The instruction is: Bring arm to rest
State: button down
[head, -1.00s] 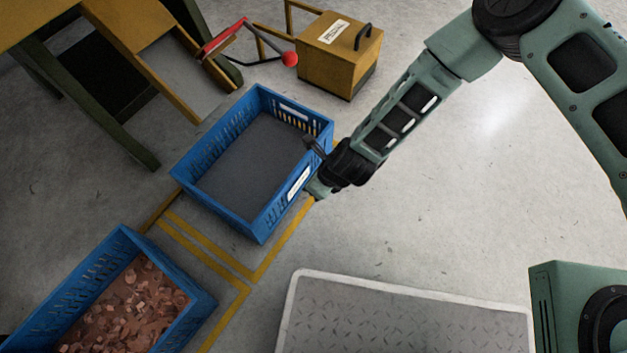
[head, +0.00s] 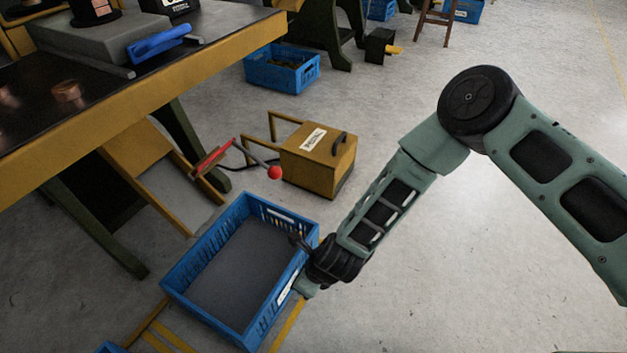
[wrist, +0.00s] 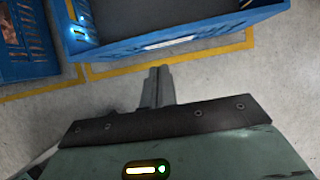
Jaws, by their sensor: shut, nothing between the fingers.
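My green arm reaches down from the right in the head view. Its dark wrist is beside the right wall of an empty blue crate (head: 184,262) on the floor. The fingers are hidden in the head view. In the wrist view my gripper (wrist: 157,72) shows its two grey fingers together, with nothing between them. They point toward the floor beside the yellow line, just short of the blue crate's wall (wrist: 180,38), and look apart from it.
A yellow box (head: 318,160) with a black handle stands behind the crate. A red-knobbed lever (head: 274,172) is near it. Another blue crate (head: 283,70) stands farther back. Floor at right is clear.

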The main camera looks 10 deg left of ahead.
jog(key=s+d+r+n+g, duration=0.1)
jog(key=d+r+n, duration=0.1)
jog(key=r+n, duration=0.8)
jog(key=s+d+r+n+g, duration=0.15)
jog(key=r+n, duration=0.45)
jog(key=r, duration=0.8)
jog(key=s+d+r+n+h, duration=0.2)
jog(key=s+d+r+n, duration=0.45)
jog(key=d+r, duration=0.2)
jog(key=s+d+r+n+h, duration=0.2)
jog(key=s+d+r+n, duration=0.3)
jog(key=d+r+n, duration=0.4)
notch_tip(320, 180, up, 35)
jog(key=m+p, duration=0.1)
jog(key=p, duration=3.6)
jog(key=shift+w+d+p, duration=0.25)
jog(key=shift+w+p, duration=0.05)
jog(key=shift+t, duration=0.25)
